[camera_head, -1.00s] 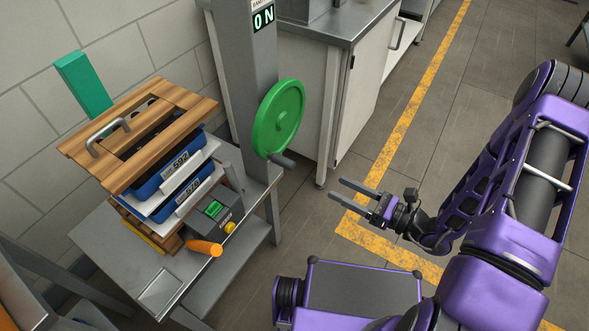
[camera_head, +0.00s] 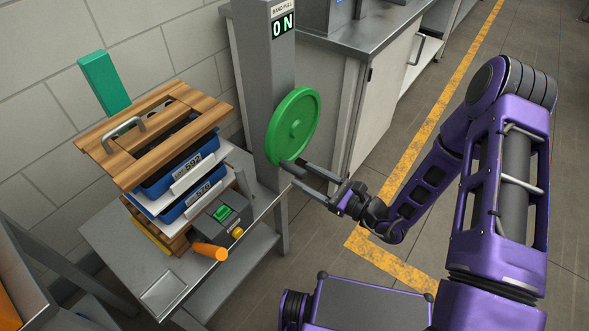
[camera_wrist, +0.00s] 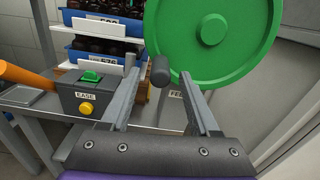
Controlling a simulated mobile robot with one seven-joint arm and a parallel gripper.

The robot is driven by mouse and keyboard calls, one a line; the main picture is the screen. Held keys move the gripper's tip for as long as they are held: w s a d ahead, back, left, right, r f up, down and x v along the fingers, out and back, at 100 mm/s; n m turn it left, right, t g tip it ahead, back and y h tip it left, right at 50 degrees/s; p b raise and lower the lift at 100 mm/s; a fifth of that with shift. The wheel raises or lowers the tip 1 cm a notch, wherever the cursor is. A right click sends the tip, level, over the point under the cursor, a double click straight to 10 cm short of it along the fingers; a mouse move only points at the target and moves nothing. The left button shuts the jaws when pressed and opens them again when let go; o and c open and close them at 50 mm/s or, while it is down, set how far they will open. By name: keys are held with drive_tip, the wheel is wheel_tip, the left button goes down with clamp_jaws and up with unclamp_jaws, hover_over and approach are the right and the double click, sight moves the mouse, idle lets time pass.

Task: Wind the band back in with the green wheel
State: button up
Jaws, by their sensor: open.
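The green wheel (camera_head: 293,126) is mounted on the side of a grey column (camera_head: 262,75) whose display reads ON under a "BAND PULL" label. In the wrist view the wheel (camera_wrist: 232,55) fills the upper right, and its dark crank handle (camera_wrist: 160,72) sticks out at the rim's lower left. My gripper (camera_head: 293,174) is open and level with the wheel's lower rim. In the wrist view the fingers (camera_wrist: 160,92) are spread, with the handle between their tips; I cannot tell whether they touch it. A stack of blue crates (camera_head: 185,170) with bottles stands left, under a slatted wooden lid (camera_head: 155,133).
A grey box (camera_head: 222,222) with a green switch and yellow button, labelled EASE in the wrist view, sits on the bench (camera_head: 120,240) beside an orange handle (camera_head: 210,251). A teal block (camera_head: 104,83) stands behind the stack. A metal cabinet (camera_head: 385,95) stands behind the wheel.

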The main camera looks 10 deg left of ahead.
sight(281, 162)
drive_tip(key=shift+x, duration=2.25)
drive_tip(key=shift+c, duration=0.2)
clamp_jaws()
